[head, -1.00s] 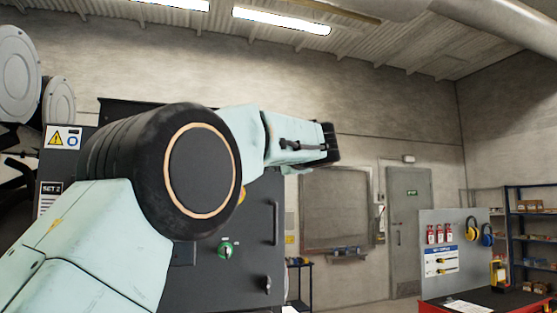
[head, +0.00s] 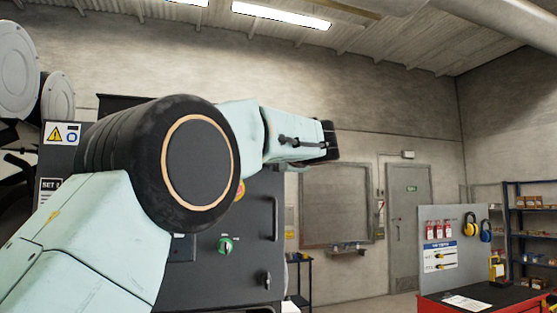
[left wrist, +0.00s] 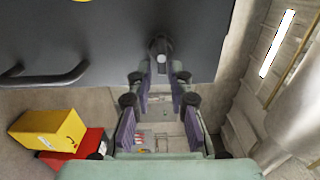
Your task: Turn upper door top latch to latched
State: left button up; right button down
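The dark grey door panel (head: 235,262) of the genset stands behind my left arm in the head view. In the left wrist view it fills the top (left wrist: 100,35). The top latch (left wrist: 160,53), a dark knob with a paler end, projects near the panel's edge there. It is hidden behind my arm in the head view. My left gripper (left wrist: 162,88) is open, its purple-padded fingers on either side of the line to the latch. I cannot tell whether the fingertips touch it. In the head view this gripper (head: 330,140) shows small and dark. My right gripper is not in view.
A bar handle (head: 275,218), a lower latch (head: 267,280) and a green rotary switch (head: 226,244) are on the panel. The handle also shows in the left wrist view (left wrist: 45,76). A red bench (head: 480,300) with a tool board stands at right. Open room lies right of the panel.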

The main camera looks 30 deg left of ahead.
pick_arm(q)
jog(key=shift+o, duration=0.9)
jog(key=shift+a, duration=0.15)
jog(key=shift+r, duration=0.1)
jog(key=v, duration=1.2)
jog(key=shift+s, duration=0.1)
